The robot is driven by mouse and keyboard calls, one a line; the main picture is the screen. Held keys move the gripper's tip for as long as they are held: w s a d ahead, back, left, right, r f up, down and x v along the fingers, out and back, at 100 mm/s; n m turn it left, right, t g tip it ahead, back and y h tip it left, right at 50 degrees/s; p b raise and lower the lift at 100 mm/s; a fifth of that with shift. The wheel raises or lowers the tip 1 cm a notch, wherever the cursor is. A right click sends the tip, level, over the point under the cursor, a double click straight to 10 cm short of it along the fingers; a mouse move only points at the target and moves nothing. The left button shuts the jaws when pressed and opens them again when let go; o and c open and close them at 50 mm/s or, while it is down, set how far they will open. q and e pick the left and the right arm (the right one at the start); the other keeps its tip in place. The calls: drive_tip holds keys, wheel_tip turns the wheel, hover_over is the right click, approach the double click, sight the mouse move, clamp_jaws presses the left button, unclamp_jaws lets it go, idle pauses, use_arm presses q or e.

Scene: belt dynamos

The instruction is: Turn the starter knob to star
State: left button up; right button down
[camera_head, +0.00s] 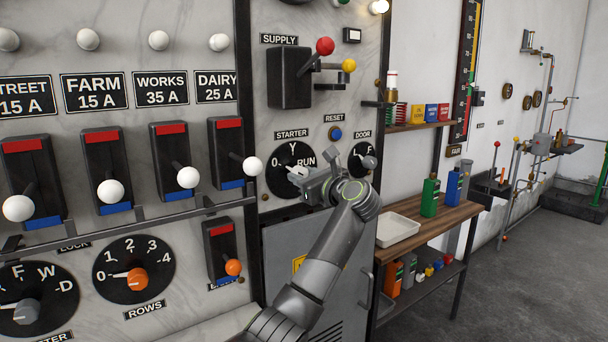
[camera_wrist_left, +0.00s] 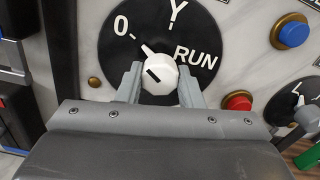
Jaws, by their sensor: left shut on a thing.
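The starter dial (camera_head: 281,181) is a black disc marked 0, Y and RUN, under a STARTER label on the marble panel. It fills the upper middle of the left wrist view (camera_wrist_left: 200,32). Its white knob (camera_wrist_left: 161,69) sits at the dial's centre, with a white pointer aimed up and left towards 0. My left gripper (camera_head: 306,181) reaches the dial from below right. In the left wrist view its fingers (camera_wrist_left: 160,82) stand on both sides of the knob, shut on it. The head view hides part of the dial behind the gripper. My right gripper is not in view.
A blue RESET button (camera_head: 335,133) and the DOOR dial (camera_head: 362,152) lie right of the starter. A red button (camera_wrist_left: 238,101) is close to the right finger. Feeder switches (camera_head: 233,150) with white knobs stand left. A wooden bench (camera_head: 440,220) is at right.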

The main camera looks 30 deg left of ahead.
use_arm(q)
drive_tip(key=m+p, duration=0.2)
drive_tip(key=m, duration=0.1)
drive_tip(key=shift+r+p, duration=0.2)
drive_tip(key=shift+p, duration=0.2)
drive_tip(key=m+p, duration=0.4)
drive_tip(key=shift+m, duration=0.3)
drive_tip(key=m+p, duration=0.2)
drive_tip(key=shift+p, duration=0.3)
drive_tip(key=shift+f+m+p, duration=0.15)
drive_tip(key=shift+m+p, duration=0.25)
drive_tip(key=shift+m, duration=0.3)
drive_tip(key=o, duration=1)
drive_tip(key=shift+c, duration=0.2)
drive_tip(key=shift+d, duration=0.1)
